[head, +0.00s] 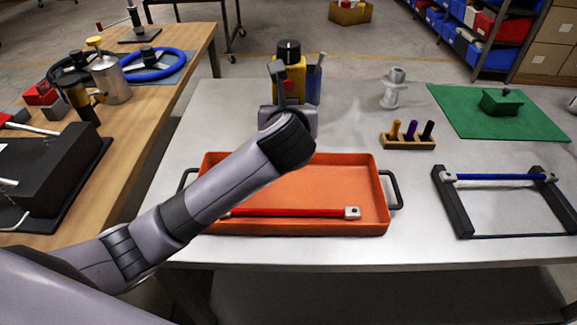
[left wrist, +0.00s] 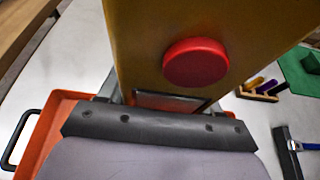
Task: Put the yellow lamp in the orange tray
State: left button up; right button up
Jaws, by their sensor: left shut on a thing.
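The yellow lamp (head: 296,68) has a black cap and a red button, and is upright near the far edge of the metal table. My left gripper (head: 281,88) is shut on it. In the left wrist view the lamp's yellow body (left wrist: 245,35) and red button fill the upper middle, close to the gripper. My arm hides the lamp's base, so I cannot tell whether it touches the table. The orange tray (head: 340,180) lies nearer, partly behind my left arm; its corner also shows in the left wrist view (left wrist: 42,130). My right gripper is not in view.
A red bar (head: 285,212) lies along the tray's near side. A blue holder (head: 314,85) stands right beside the lamp. A wooden peg block (head: 408,141), a grey pipe fitting (head: 393,90) and a black frame with a blue bar (head: 495,177) are to the right.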

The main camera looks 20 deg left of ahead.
pick_arm(q)
notch_tip(320, 180, down, 13)
jog(key=shift+f+b, duration=0.1)
jog(key=shift+b, duration=0.65)
jog(key=o, duration=1.3)
jog(key=shift+f, duration=0.15)
jog(key=shift+o, duration=0.2)
jog(key=shift+r, duration=0.2)
jog(key=p+v, duration=0.1)
jog(key=v, duration=1.1)
jog(key=shift+f, duration=0.15)
